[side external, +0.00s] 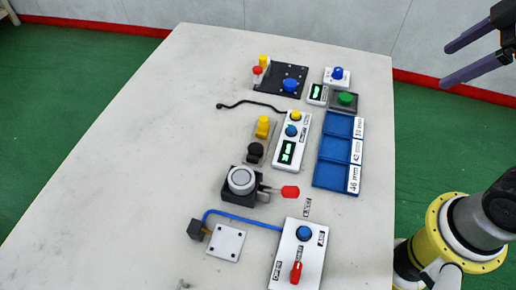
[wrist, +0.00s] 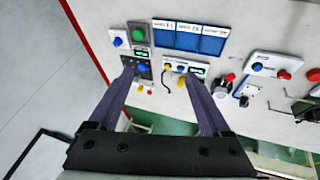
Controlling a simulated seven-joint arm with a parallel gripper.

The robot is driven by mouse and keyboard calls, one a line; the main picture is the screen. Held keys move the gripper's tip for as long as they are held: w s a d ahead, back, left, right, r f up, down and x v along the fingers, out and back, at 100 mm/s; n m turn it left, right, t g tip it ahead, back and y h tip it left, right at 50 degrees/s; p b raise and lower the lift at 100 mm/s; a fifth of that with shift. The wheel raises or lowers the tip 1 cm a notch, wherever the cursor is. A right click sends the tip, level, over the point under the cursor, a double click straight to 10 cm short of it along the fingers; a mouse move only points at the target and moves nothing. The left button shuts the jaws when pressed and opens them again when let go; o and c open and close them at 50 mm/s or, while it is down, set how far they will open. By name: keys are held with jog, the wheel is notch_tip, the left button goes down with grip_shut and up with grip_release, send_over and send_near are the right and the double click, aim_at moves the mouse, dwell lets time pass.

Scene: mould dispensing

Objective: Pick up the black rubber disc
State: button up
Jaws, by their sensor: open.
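I cannot pick out a loose black rubber disc for certain in either view. A small round black piece (side external: 256,149) sits on a grey plate near the middle of the table, but it may be a knob. The blue tray (side external: 316,180) has three compartments with size labels along one side, and they look empty. It also shows at the top of the wrist view (wrist: 152,34). My gripper (side external: 447,64) is open and empty, high at the upper right, off the table's edge. Its two fingers also show spread apart in the wrist view (wrist: 159,76).
A metal cylinder on a black block (side external: 240,181) stands near a red paddle (side external: 290,192). White control boxes (side external: 291,140) (side external: 299,255) and a black panel (side external: 275,78) with coloured knobs stand around the tray. A blue hose (side external: 243,217) runs at the front. The table's left side is clear.

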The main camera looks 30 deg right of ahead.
jog(key=w+a+r+n+g+y, duration=0.1)
jog(key=w+a+n, duration=0.2)
jog(key=w, duration=0.2)
jog(key=w+a+r+n+g, duration=0.1)
jog(key=w+a+n, duration=0.2)
jog(key=w+n, duration=0.15)
jog(key=n+g, duration=0.4)
jog(key=n, duration=0.3)
send_over(255, 148)
jog(key=d, duration=0.1)
jog(key=f, duration=2.3)
jog(key=shift+w+d+f, duration=0.1)
jog(key=shift+w+f, duration=0.1)
jog(key=shift+w, duration=0.2)
jog(key=shift+s+a+f, duration=0.15)
jog(key=shift+f, duration=0.75)
jog(key=shift+s+a+f, duration=0.15)
jog(key=shift+a+f, duration=0.05)
jog(key=shift+f, duration=0.65)
jog(key=shift+s+a+f, duration=0.15)
jog(key=shift+f, duration=0.75)
grip_shut()
